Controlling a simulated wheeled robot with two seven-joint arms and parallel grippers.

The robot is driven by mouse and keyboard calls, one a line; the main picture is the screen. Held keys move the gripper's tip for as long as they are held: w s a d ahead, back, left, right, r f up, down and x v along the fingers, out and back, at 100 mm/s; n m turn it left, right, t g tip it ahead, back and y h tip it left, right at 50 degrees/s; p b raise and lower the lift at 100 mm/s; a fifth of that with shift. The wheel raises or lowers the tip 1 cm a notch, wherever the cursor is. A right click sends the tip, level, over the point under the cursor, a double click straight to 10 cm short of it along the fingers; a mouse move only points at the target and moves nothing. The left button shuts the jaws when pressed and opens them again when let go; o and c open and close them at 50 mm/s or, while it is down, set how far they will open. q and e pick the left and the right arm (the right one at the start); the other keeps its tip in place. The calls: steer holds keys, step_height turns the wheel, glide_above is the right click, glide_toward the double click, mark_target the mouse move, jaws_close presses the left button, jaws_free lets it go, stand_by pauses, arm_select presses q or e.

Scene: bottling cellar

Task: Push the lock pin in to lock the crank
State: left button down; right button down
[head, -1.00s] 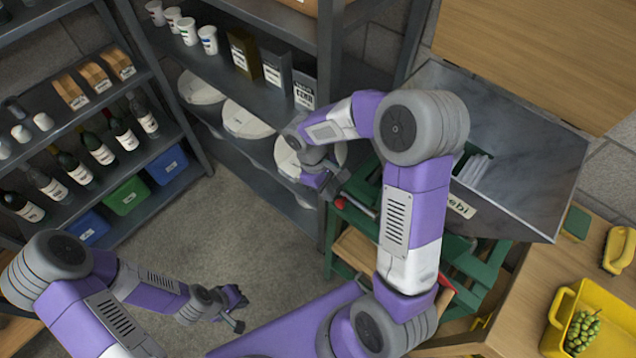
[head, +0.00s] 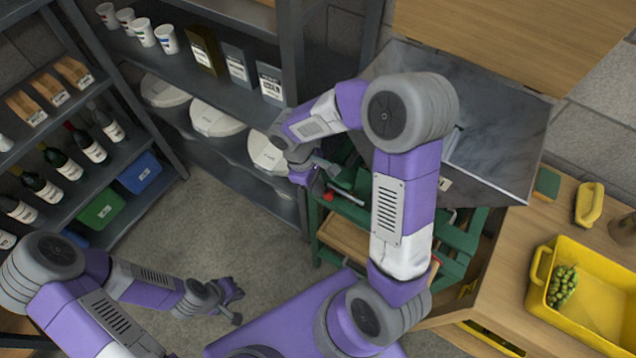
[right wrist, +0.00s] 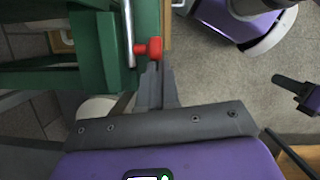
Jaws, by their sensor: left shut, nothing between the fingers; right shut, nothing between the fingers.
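A red knob (right wrist: 151,48), seemingly the lock pin's head, sticks out sideways by a metal rod (right wrist: 128,30), apparently the crank, on a green frame (right wrist: 95,45). The knob (head: 328,196) is small in the head view. My right gripper (right wrist: 155,72) is shut and empty. Its fingertips are just below the knob in the right wrist view; I cannot tell whether they touch. In the head view my right gripper (head: 322,172) is beside the green frame (head: 460,240). My left gripper (head: 236,305) is shut and empty over the floor, far from the frame.
A grey metal hopper (head: 500,130) sits above the green frame. A wooden table (head: 510,260) with a yellow crate (head: 590,325) is at right.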

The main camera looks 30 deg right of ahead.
steer(key=shift+f, duration=0.1)
